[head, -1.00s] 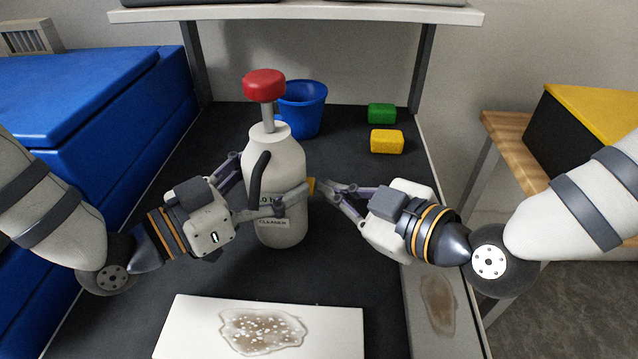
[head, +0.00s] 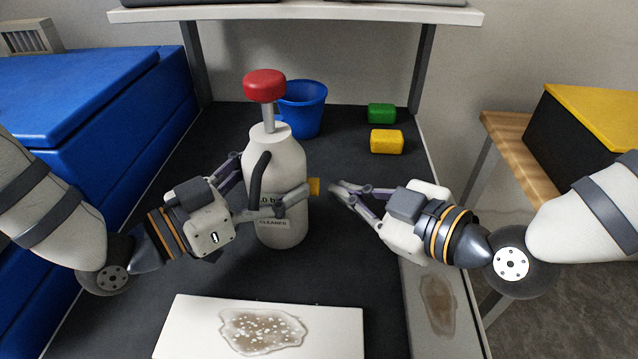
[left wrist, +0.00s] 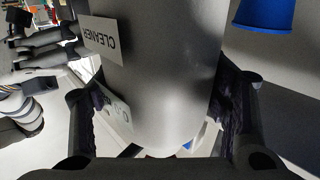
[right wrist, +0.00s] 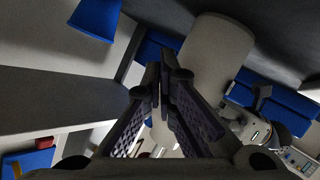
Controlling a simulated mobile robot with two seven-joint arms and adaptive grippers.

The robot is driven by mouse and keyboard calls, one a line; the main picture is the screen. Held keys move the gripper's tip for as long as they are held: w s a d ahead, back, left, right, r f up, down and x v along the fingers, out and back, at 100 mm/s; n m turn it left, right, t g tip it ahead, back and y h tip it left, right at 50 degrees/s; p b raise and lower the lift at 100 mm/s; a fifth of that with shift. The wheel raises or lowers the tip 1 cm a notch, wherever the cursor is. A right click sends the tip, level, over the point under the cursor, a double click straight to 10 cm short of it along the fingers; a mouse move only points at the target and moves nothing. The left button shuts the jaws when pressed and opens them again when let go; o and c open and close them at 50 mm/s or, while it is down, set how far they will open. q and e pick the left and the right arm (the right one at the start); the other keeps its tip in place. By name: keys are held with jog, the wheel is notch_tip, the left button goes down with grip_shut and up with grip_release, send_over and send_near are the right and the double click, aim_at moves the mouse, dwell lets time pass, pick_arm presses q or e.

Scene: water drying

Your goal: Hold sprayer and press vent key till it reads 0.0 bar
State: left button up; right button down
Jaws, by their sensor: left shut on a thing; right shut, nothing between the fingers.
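The sprayer (head: 277,165) is a pale bottle with a red knob on top and a dark handle, standing upright on the dark mat. My left gripper (head: 262,190) is shut around its body; the left wrist view shows the sprayer (left wrist: 160,70) between the fingers. A display on its front is partly covered by a finger; it seems to end in ".0 b", the first digit unclear. The yellow vent key (head: 314,186) sticks out on the sprayer's right side. My right gripper (head: 332,190) is shut and empty, just right of the key and apart from it.
A blue bucket (head: 303,108) stands behind the sprayer. A green block (head: 382,113) and a yellow block (head: 387,141) lie at the back right. A white board (head: 190,330) with a wet brown stain lies in front. A shelf (head: 300,13) spans the back.

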jog(key=shift+d, duration=2.5)
pick_arm(q)
jog(key=o, duration=1.8)
jog(key=shift+c, duration=0.2)
jog(key=v, duration=1.2)
pick_arm(e)
jog(key=shift+s, duration=0.1)
